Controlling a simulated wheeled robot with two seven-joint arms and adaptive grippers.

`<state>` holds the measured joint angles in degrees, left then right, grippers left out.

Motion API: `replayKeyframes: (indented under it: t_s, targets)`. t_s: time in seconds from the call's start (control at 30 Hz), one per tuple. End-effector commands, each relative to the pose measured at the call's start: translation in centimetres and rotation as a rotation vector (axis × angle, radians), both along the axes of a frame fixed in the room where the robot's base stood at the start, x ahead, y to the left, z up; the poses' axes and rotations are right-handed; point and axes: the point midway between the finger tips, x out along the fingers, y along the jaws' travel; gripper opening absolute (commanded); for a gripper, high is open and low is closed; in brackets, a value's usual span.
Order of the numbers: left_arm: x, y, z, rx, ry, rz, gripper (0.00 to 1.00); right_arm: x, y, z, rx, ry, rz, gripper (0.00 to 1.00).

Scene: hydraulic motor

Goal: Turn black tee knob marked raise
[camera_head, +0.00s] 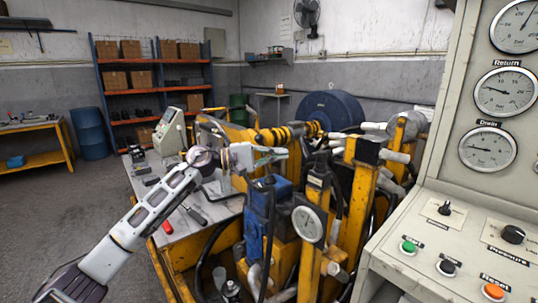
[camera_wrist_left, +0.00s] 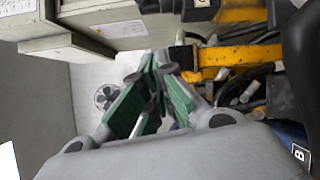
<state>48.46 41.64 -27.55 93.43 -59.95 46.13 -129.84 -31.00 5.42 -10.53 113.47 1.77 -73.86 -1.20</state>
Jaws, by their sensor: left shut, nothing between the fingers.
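The control panel (camera_head: 420,232) stands at the right in the head view. A black tee-shaped knob (camera_head: 444,208) sits on a white plate on its sloped top. Another black knob (camera_head: 513,234) is to its right, and a small black control (camera_head: 446,267) is nearer. The labels are mostly too small to read, so I cannot tell which says raise. My left gripper (camera_head: 277,156) is shut and empty, over the yellow machine and well left of the panel. In the left wrist view, its green-padded fingers (camera_wrist_left: 153,82) come together with nothing between them. My right gripper is not in view.
The yellow hydraulic machine (camera_head: 352,205) with hoses and a gauge (camera_head: 308,224) fills the space between gripper and panel. Green (camera_head: 408,247) and orange (camera_head: 494,291) buttons flank the small black control. Tools lie on the bench (camera_head: 213,211). Open floor lies at the left.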

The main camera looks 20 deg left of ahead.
Motion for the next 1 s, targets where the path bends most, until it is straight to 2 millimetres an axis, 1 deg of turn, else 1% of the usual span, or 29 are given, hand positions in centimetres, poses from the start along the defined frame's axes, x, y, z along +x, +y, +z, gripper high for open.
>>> replayKeyframes:
  t_s: [0.03,0.2,0.47,0.8,1.0]
  targets:
    - [0.3,-0.7,0.2,0.000,0.000,-0.002,0.00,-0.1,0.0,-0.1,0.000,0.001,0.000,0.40]
    - [1.1,-2.5,0.3,-0.001,-0.001,-0.001,0.00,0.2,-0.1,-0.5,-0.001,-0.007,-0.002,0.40]
    - [2.1,-4.8,0.4,-0.001,0.000,0.000,0.00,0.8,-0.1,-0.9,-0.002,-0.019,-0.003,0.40]
    - [0.0,-6.1,0.8,0.001,-0.001,0.000,0.00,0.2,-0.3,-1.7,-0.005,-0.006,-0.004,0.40]
    - [-0.8,-6.8,1.0,0.001,0.000,0.001,0.00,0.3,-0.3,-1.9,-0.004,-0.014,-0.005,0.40]
